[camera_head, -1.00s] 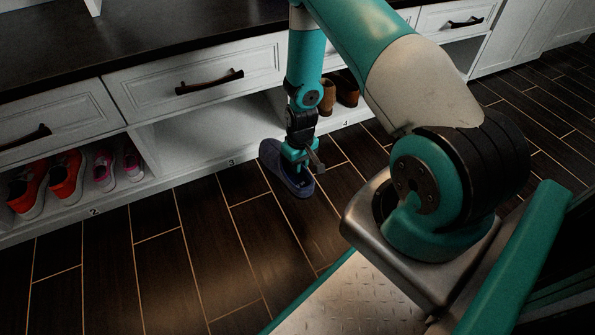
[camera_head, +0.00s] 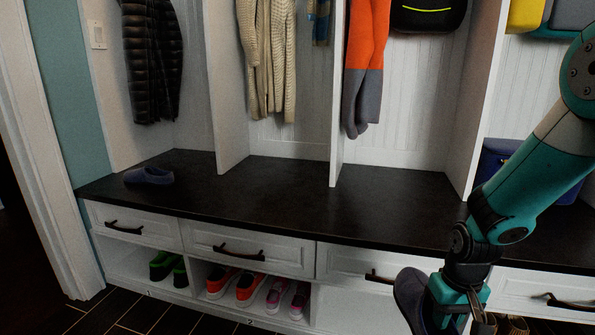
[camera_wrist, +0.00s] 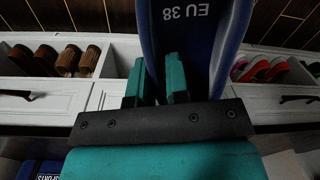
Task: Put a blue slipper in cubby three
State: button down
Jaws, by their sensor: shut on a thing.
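My gripper (camera_head: 452,300) is shut on a blue slipper (camera_head: 408,293), which hangs at its left side in the head view, in front of the bench. In the wrist view the fingers (camera_wrist: 158,80) pinch one side wall of the slipper (camera_wrist: 232,45), and "EU 38" shows inside it. A second blue slipper (camera_head: 150,176) lies on the bench top at the far left. Cubby three (camera_head: 348,308) is the empty opening right of the cubby with orange and pink shoes. The held slipper and my arm partly cover it, and its number is not visible now.
The dark bench top (camera_head: 270,200) is mostly clear. Below its drawers, cubby one holds green-black shoes (camera_head: 168,268) and cubby two holds orange shoes (camera_head: 235,282) and pink shoes (camera_head: 288,298). Brown shoes (camera_wrist: 75,60) stand in the cubby on the other side. Coats hang above.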

notch_tip(320, 180, up, 28)
jog(key=s+p, duration=0.2)
jog(key=p, duration=3.3)
jog(key=shift+f, duration=0.2)
